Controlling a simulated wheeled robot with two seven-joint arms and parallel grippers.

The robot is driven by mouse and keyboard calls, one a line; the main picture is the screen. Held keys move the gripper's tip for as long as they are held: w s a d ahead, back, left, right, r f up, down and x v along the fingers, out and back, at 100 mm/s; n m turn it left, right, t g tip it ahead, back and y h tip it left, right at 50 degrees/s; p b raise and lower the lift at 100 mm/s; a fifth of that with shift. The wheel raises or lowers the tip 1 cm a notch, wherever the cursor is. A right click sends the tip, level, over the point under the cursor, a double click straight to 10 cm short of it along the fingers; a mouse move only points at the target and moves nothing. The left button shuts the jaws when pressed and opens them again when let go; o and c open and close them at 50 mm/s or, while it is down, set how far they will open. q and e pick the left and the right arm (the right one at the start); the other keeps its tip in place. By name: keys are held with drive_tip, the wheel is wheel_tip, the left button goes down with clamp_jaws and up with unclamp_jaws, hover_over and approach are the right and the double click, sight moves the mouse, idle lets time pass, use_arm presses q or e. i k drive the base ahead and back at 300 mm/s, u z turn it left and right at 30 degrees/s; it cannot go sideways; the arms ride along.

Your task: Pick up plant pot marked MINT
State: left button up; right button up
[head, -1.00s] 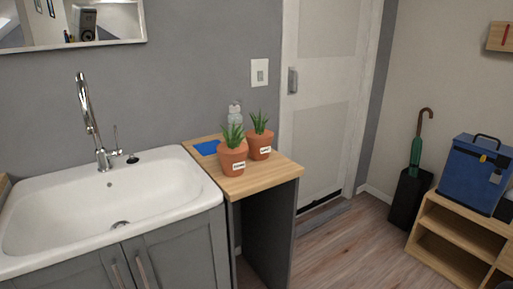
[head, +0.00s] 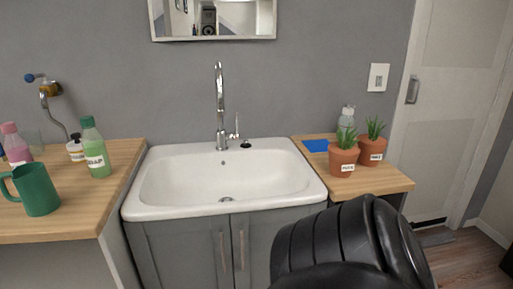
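Two terracotta pots with spiky green plants stand side by side on the small wooden counter right of the sink. The front-left pot (head: 343,160) and the back-right pot (head: 372,151) each carry a white label with dark letters. The lettering is too small to read surely, so I cannot tell which one, if either, says MINT. Both pots are upright and look close together. Neither of my grippers is in view.
A blue flat square (head: 315,146) and a clear bottle (head: 347,117) are by the pots. The white sink (head: 225,180) is left of them. A green mug (head: 37,190) and green bottle (head: 95,150) stand farther left. A black ridged shape, unidentified, covers the lower right.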

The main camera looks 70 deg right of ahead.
sight(372, 145)
drive_tip(key=u, duration=1.45)
drive_tip(key=k, duration=2.95)
drive_tip(key=z, duration=1.3)
